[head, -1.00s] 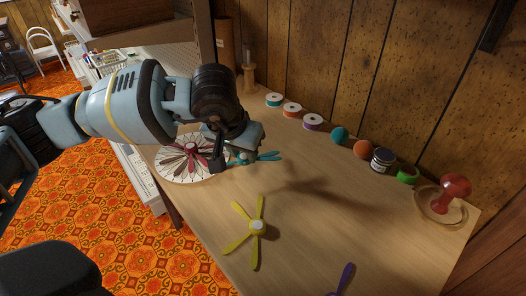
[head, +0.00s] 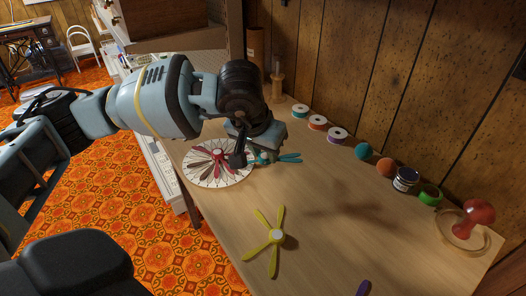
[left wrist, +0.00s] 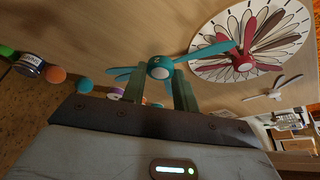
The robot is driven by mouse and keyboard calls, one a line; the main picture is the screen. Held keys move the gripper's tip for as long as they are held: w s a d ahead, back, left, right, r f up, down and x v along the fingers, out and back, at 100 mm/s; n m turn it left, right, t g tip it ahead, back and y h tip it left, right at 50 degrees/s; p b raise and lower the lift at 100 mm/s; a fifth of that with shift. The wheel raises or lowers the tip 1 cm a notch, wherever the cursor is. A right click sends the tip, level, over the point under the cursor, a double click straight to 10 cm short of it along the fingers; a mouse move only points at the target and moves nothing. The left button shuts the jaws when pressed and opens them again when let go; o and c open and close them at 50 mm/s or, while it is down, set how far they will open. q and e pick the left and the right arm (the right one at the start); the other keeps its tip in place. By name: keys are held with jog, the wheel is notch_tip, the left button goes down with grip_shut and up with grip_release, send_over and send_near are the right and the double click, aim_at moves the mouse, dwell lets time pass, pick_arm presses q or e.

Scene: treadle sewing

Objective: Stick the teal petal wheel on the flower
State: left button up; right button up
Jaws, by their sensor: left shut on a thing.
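The teal petal wheel (left wrist: 158,69) has a pale hub and is held between the fingers of my left gripper (left wrist: 155,88). In the head view some teal petals (head: 290,158) stick out to the right of my left gripper (head: 250,152), which hides the rest. The flower (head: 204,176) is a white round disc with dark petal shapes, just left of the gripper. A red petal wheel (head: 218,154) lies on the disc; it also shows in the left wrist view (left wrist: 243,63). The teal wheel is apart from the red one. My right gripper is not in view.
A yellow petal wheel (head: 277,237) lies on the table (head: 340,215), and part of a purple one (head: 363,288) shows at the bottom edge.

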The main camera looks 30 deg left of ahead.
pick_arm(q)
jog(key=shift+w+a+r+p, duration=0.1)
jog(key=shift+a+r+p, duration=0.1)
jog(key=shift+a+p, duration=0.15)
jog(key=a+r+n+y+p, duration=0.1)
jog(key=a+n+p, duration=0.3)
jog(key=a, duration=0.9)
jog(key=r+p, duration=0.1)
jog(key=p, duration=0.1)
jog(key=shift+s+a+r+n+g+y+p, duration=0.25)
jog(key=shift+s+a+n+g+y+p, duration=0.05)
jog(key=shift+a+y+p, duration=0.1)
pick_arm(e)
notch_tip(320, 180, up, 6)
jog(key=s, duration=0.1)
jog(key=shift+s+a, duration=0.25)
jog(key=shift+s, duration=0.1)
pick_arm(q)
jog(key=shift+f, duration=0.1)
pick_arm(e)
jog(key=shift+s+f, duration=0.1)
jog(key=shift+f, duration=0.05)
